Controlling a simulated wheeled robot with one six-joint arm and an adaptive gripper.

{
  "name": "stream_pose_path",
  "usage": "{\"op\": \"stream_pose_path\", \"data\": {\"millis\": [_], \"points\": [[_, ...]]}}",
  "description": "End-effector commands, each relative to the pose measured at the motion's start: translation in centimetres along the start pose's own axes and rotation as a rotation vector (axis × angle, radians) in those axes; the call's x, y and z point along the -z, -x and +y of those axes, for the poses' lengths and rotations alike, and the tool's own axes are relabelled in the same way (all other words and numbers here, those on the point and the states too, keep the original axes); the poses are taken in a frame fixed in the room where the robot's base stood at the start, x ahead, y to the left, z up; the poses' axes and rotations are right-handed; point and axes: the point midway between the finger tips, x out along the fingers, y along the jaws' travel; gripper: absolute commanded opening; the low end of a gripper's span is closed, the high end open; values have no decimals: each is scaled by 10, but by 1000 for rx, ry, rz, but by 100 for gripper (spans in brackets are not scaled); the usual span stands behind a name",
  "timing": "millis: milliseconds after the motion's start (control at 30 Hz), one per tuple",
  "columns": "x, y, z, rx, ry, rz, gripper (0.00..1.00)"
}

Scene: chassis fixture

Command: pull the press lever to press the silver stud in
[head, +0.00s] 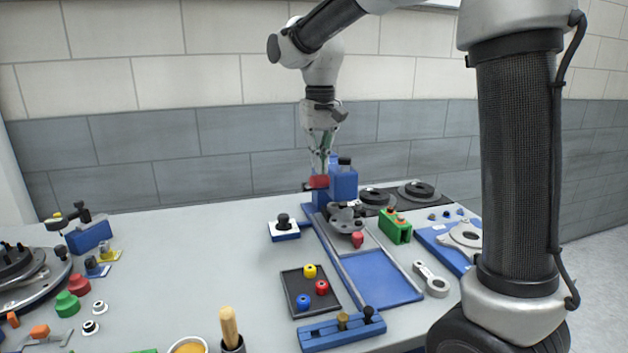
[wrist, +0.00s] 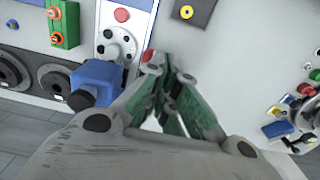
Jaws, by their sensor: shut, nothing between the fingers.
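The press (head: 343,182) is a blue block with a black knob on top, at the back of the fixture; it also shows at left in the wrist view (wrist: 97,78). A red lever grip (head: 317,182) sticks out at its left side. My gripper (head: 321,168) points down just above this grip. In the wrist view its green-padded fingers (wrist: 168,66) are shut at the tips, with a bit of red beside them. I cannot tell whether they touch the grip. A grey part with round holes (head: 345,217) sits in front of the press. I cannot make out the silver stud.
A blue rail fixture (head: 385,280) runs forward from the press, with a red knob (head: 357,240). A green block (head: 396,230) stands at right, a white-and-blue block (head: 284,229) at left. A dark tray (head: 291,299) holds coloured rings.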

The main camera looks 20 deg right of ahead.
Motion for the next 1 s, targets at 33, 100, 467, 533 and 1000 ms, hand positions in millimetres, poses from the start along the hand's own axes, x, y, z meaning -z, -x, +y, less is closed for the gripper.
{"op": "stream_pose_path", "data": {"millis": [33,100,467,533,1000], "points": [[0,0,0,0,0,0,0],[0,0,0,0,0,0,0],[0,0,0,0,0,0,0],[0,0,0,0,0,0,0],[0,-11,0,0,0,-1,0]]}}
